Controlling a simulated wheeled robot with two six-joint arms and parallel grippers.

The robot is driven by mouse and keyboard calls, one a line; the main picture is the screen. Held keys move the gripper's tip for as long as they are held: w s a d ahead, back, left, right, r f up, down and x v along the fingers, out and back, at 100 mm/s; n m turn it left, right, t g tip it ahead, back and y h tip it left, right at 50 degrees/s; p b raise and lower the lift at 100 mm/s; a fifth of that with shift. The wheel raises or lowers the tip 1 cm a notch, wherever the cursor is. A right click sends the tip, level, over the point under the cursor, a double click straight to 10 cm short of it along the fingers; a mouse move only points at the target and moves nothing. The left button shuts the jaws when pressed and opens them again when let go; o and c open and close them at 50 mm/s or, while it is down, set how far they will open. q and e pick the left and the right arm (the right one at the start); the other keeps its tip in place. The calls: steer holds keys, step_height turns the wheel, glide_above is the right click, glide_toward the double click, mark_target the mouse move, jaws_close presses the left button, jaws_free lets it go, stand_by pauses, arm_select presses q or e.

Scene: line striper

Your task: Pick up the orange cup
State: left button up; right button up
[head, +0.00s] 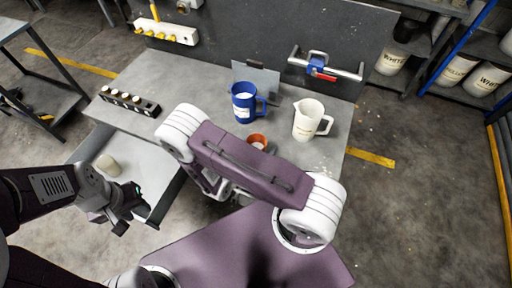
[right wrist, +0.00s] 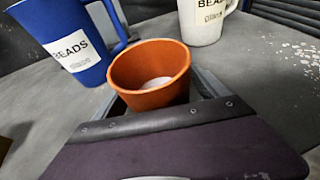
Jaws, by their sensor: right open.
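The orange cup (head: 258,138) stands on the grey table, partly hidden behind my right arm in the head view. In the right wrist view the cup (right wrist: 150,75) is upright, with something whitish inside at its bottom. My right gripper (right wrist: 165,98) is open, with grey finger parts showing on both sides of the cup's lower part; whether they touch it is hidden. In the head view my right gripper is hidden by the arm. My left gripper (head: 128,207) is at the left, low by the open drawer, away from the cup; its jaw gap is unclear.
A blue BEADS pitcher (head: 243,106) and a cream pitcher (head: 307,122) stand behind the cup. A dark rack (head: 130,102) with several small pieces lies at the table's left. An open drawer (head: 140,160) holds a pale cylinder (head: 109,165). A grey panel (head: 255,50) closes the back.

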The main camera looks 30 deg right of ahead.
steer(key=shift+w+d+f, duration=0.15)
steer(key=shift+d, duration=0.05)
steer(key=shift+a, duration=0.1)
steer(key=c, duration=1.6)
steer(key=shift+c, duration=0.2)
